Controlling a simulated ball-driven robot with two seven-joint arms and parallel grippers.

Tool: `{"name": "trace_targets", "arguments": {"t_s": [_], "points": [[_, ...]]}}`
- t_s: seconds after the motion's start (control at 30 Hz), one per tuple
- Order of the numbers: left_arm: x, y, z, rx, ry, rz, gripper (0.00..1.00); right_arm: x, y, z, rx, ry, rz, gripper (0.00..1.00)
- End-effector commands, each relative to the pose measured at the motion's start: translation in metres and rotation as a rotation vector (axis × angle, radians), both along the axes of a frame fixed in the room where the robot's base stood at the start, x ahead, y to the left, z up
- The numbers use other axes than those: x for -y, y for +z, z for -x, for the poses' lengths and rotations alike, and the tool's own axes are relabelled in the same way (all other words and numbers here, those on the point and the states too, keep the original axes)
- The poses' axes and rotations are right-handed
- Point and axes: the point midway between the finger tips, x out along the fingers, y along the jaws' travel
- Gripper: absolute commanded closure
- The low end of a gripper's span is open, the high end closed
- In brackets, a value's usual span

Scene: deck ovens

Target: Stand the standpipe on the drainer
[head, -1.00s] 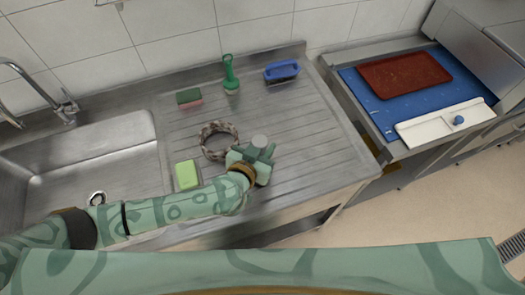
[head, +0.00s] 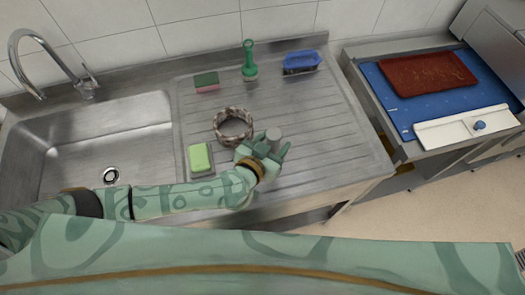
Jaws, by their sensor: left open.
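The standpipe, a short grey cylinder (head: 274,134), shows its round top at my left gripper, on the right part of the ribbed steel drainer (head: 325,125). It looks upright; its lower part is hidden by the gripper, so I cannot tell whether its foot touches the drainer. My left gripper (head: 266,149) is open, its green fingers close around or beside the cylinder. I cannot tell whether they touch it. My right gripper is out of view.
A mottled brown ring (head: 233,127) lies just left of the gripper. The sink (head: 105,145) is left; a red tray (head: 427,74) is right.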

Motion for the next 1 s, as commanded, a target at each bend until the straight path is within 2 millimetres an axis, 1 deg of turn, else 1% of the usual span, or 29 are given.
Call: {"name": "trace_targets", "arguments": {"t_s": [0.03,0.2,0.3,0.4,0.57,1.0], "points": [[-0.005,0.007,0.01,-0.002,-0.001,0.0,0.48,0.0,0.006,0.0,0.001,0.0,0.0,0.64],[-0.023,0.02,0.045,-0.002,-0.001,-0.001,0.48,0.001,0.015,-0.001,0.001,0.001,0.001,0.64],[-0.032,0.027,0.062,-0.001,-0.001,0.001,0.48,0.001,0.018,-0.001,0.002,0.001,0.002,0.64],[-0.038,0.031,0.074,0.0,0.0,0.001,0.48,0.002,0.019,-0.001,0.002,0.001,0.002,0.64],[-0.042,0.034,0.082,0.0,0.0,0.0,0.48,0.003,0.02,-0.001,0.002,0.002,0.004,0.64],[-0.042,0.034,0.082,0.001,0.0,0.0,0.48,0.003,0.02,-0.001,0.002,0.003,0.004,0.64]]}}
